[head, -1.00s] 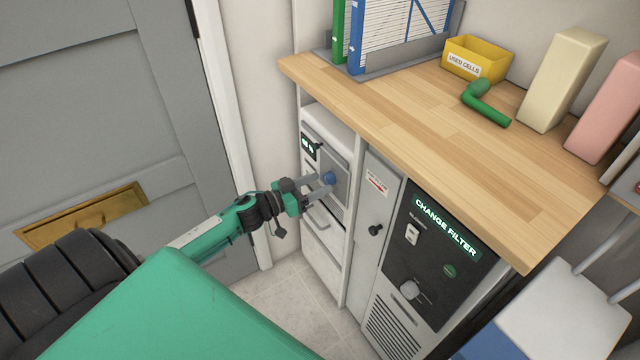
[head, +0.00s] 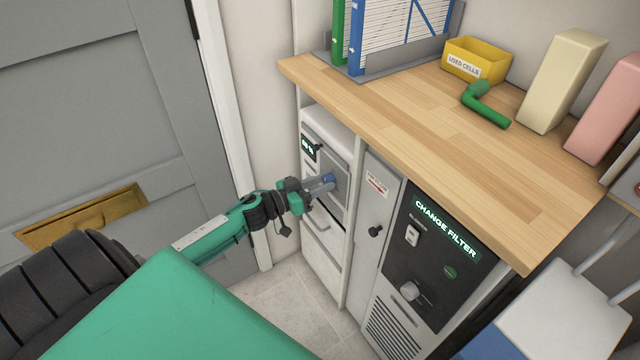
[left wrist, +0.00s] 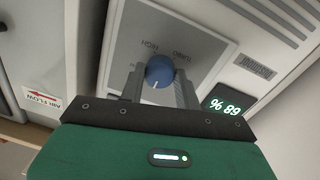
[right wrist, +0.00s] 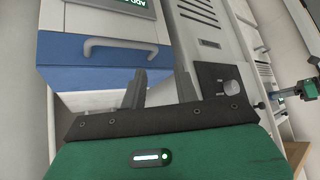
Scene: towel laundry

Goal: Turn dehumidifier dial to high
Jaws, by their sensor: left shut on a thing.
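The dehumidifier (head: 338,204) is a pale unit with a grey panel, in the cabinet below the worktop. Its round blue dial (left wrist: 159,71) has a white mark pointing toward the lower edge of the left wrist view. The label HIGH (left wrist: 150,47) appears upside down beyond the dial, with another label beside it. My left gripper (head: 324,183) is shut on the blue dial, one finger on each side, also in the left wrist view (left wrist: 159,82). My right gripper (right wrist: 160,88) is open and empty, outside the head view.
A lit humidity display (left wrist: 222,106) is beside the dial. A grey door panel (head: 374,215) and a black CHANGE FILTER panel (head: 430,255) stand to the right. The worktop (head: 420,125) overhangs them. A blue-fronted drawer (right wrist: 110,60) faces my right gripper.

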